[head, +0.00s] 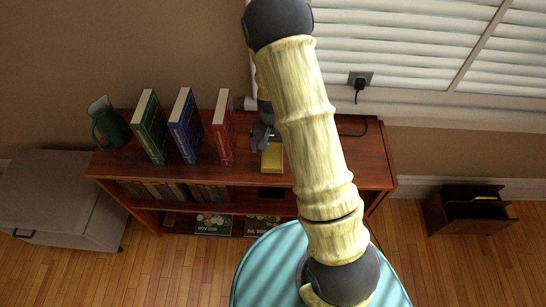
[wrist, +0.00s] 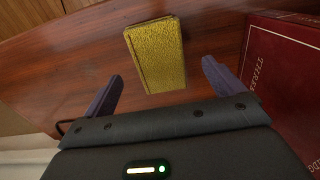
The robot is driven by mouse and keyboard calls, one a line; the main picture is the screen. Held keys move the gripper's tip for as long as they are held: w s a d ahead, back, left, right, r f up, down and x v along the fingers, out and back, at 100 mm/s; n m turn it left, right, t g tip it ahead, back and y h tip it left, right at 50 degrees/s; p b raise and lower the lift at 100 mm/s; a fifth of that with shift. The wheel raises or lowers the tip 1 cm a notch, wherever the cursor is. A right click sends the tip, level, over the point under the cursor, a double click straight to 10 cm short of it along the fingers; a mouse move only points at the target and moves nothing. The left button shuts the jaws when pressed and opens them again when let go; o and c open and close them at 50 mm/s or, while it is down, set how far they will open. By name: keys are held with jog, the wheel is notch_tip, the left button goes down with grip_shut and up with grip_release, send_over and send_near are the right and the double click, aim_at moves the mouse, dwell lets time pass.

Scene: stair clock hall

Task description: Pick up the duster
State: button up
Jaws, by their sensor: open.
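The duster (head: 272,160) is a yellow, flat rectangular block with a rough surface, lying on top of the reddish-brown bookcase, right of the red book. In the wrist view the duster (wrist: 156,54) lies ahead of my gripper, mostly beyond the fingertips, and roughly centred between them. My gripper (wrist: 162,72) is open, with its two dark purple fingers apart and nothing between them. In the head view my gripper (head: 264,142) is just behind the duster, and my arm hides part of that area. I cannot tell the exact height between fingers and bookcase top.
Green (head: 150,128), blue (head: 186,125) and red (head: 223,128) books stand on the bookcase (head: 340,175). The red book (wrist: 285,75) is close to the right finger in the wrist view. A green jug (head: 109,125) stands at the far left. A cable (head: 358,95) hangs behind.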

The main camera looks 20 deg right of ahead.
aim_at(273, 155)
jog(key=shift+w+d+f, duration=0.1)
jog(key=shift+d+f, duration=0.05)
jog(key=shift+f, duration=2.45)
jog(key=c, duration=1.1)
jog(key=shift+r, duration=0.2)
jog(key=shift+c, duration=0.2)
notch_tip(273, 155, up, 10)
jog(key=shift+f, duration=0.15)
